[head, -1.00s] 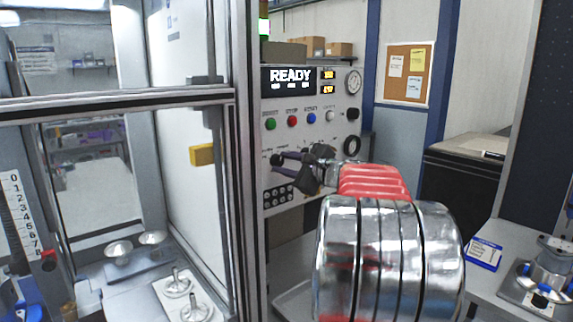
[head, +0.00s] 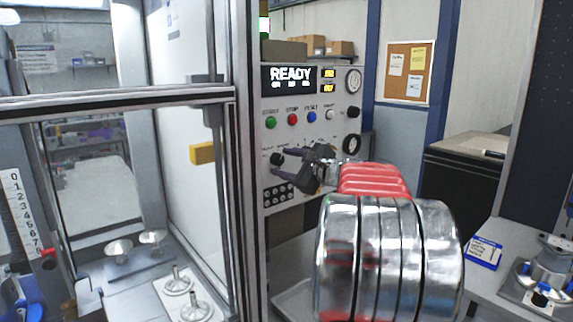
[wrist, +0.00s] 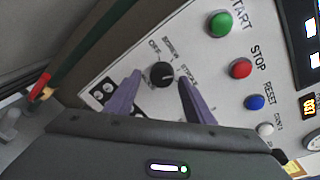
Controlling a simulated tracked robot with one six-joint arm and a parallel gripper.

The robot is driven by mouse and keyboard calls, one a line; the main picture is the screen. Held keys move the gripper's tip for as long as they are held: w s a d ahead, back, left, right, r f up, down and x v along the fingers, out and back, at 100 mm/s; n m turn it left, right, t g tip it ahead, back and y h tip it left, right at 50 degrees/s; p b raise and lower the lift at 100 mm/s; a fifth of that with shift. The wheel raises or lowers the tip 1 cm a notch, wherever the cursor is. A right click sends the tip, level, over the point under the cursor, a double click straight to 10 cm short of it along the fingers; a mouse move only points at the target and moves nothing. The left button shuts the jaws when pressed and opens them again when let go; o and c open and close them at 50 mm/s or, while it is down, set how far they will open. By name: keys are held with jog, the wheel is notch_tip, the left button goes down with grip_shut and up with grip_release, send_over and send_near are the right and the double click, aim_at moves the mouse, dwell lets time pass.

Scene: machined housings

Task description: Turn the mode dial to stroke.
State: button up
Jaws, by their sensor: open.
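The mode dial is a round black knob (wrist: 162,74) on the pale panel in the wrist view. Lettering like OFF, a blurred label and STROKE runs around it. A faint pale mark shows on the knob, seemingly on the side toward STROKE, but it is too small to be sure. The dial (head: 276,158) also shows at the panel's lower left in the head view. My gripper (head: 281,163) is open, its two purple-grey fingers apart. In the wrist view my gripper (wrist: 160,78) has one finger on each side of the dial, with visible gaps.
The panel (head: 318,130) has a READY display (head: 290,76). Green (wrist: 221,24), red (wrist: 241,68) and blue (wrist: 254,102) buttons lie near the dial. A framed glass enclosure (head: 242,170) stands close on the left.

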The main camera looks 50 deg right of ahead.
jog(key=s+a+r, duration=0.1)
jog(key=s, duration=1.2)
jog(key=shift+s+a+r, duration=0.25)
jog(key=shift+s, duration=0.1)
